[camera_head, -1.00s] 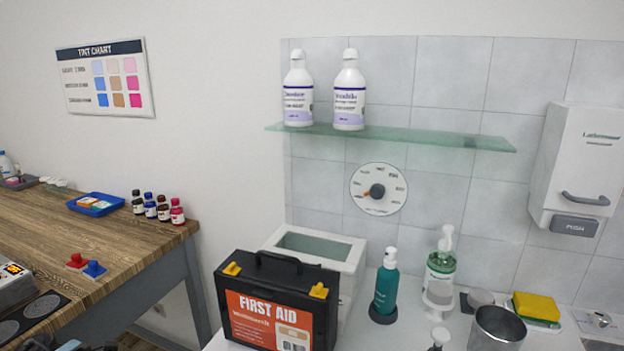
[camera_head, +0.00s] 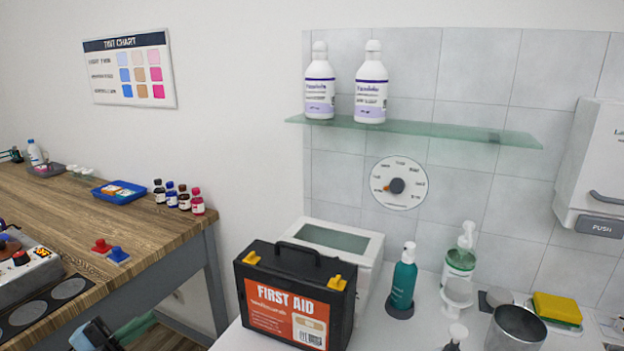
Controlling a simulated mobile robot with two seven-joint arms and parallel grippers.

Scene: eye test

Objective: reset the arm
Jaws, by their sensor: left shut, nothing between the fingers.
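My left gripper (camera_head: 98,332) shows in part at the bottom left of the head view, low in front of the wooden table (camera_head: 140,222). Its dark fingers are shut with nothing between them. It is small and cut by the bottom edge, so most of the arm is hidden. It is apart from the first aid box (camera_head: 296,298), which stands to its right on the white counter. My right gripper is not in view.
The wooden table holds a blue tray (camera_head: 119,192), small bottles, red and blue stamps and a device (camera_head: 28,272). The white counter holds a teal bottle (camera_head: 403,279), a metal cup (camera_head: 514,330) and a yellow sponge (camera_head: 557,308). A glass shelf (camera_head: 430,131) bears two white bottles.

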